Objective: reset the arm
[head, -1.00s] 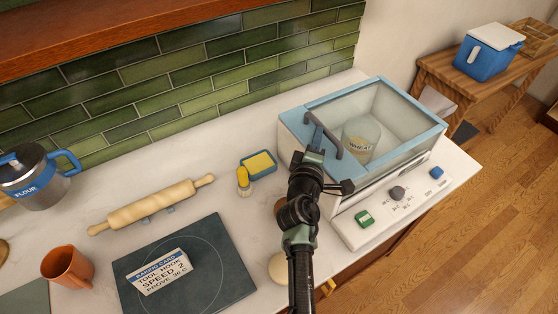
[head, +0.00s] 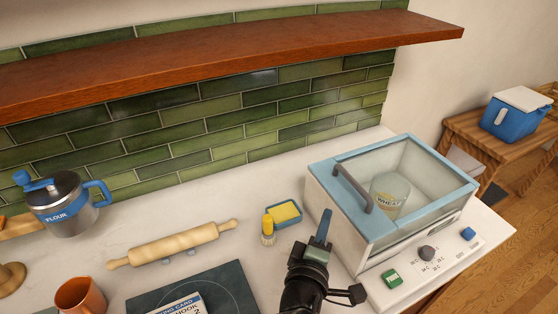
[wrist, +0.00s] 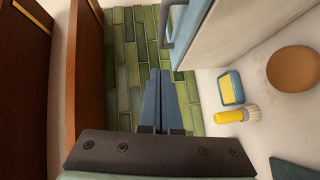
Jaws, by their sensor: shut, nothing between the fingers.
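My gripper (head: 323,228) is in front of the left side of a light-blue-framed glass-lidded box (head: 323,174) in the head view. Its two blue fingers are together with nothing between them. In the wrist view the gripper (wrist: 161,84) points toward the green tiled wall. The box's side and handle (wrist: 167,22) show at the top of that view. The lid is down in the head view, and a jar labelled WHEAT (head: 389,196) stands inside.
A yellow sponge in a blue tray (head: 284,213) and a brush (head: 268,232) lie left of my gripper. A rolling pin (head: 173,244), flour canister (head: 66,205), orange mug (head: 80,297) and dark mat (head: 234,290) are further left. A wooden shelf (head: 220,58) overhangs the counter.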

